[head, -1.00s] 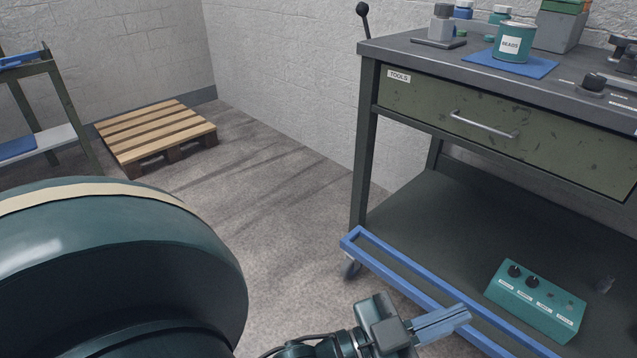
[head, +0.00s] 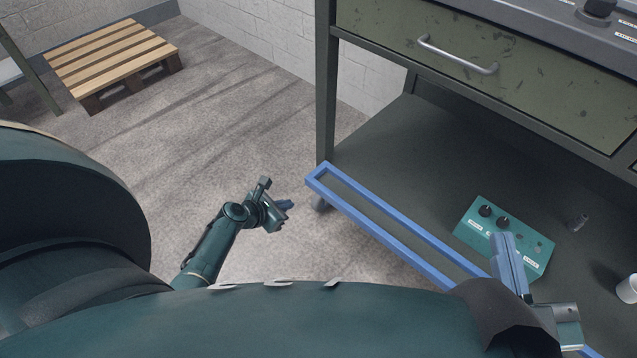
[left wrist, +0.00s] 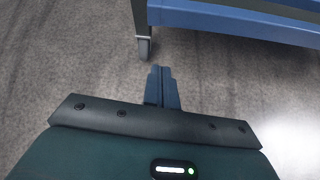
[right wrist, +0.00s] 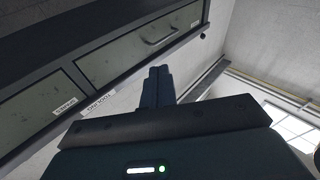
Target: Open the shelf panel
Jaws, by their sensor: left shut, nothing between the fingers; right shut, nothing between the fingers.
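A blue rectangular frame (head: 392,228), which looks like the shelf panel, runs along the front edge of the cart's lower shelf (head: 400,150). Its near end is hidden by my arm. Its blue rail also shows in the left wrist view (left wrist: 235,18). My left gripper (head: 287,204) is shut and empty, just left of the frame's far-left corner and apart from it. In the left wrist view, its fingers (left wrist: 161,75) point towards the cart's caster. My right gripper (head: 502,242) is shut and empty, its fingers pointing up in front of the teal control box.
The teal control box (head: 480,224) with knobs stands on the lower shelf. A white cup (head: 629,288) is at the right edge. Above is a closed green drawer (head: 520,70) with a metal handle (head: 457,56). A wooden pallet (head: 110,58) lies at the back left; the floor between is clear.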

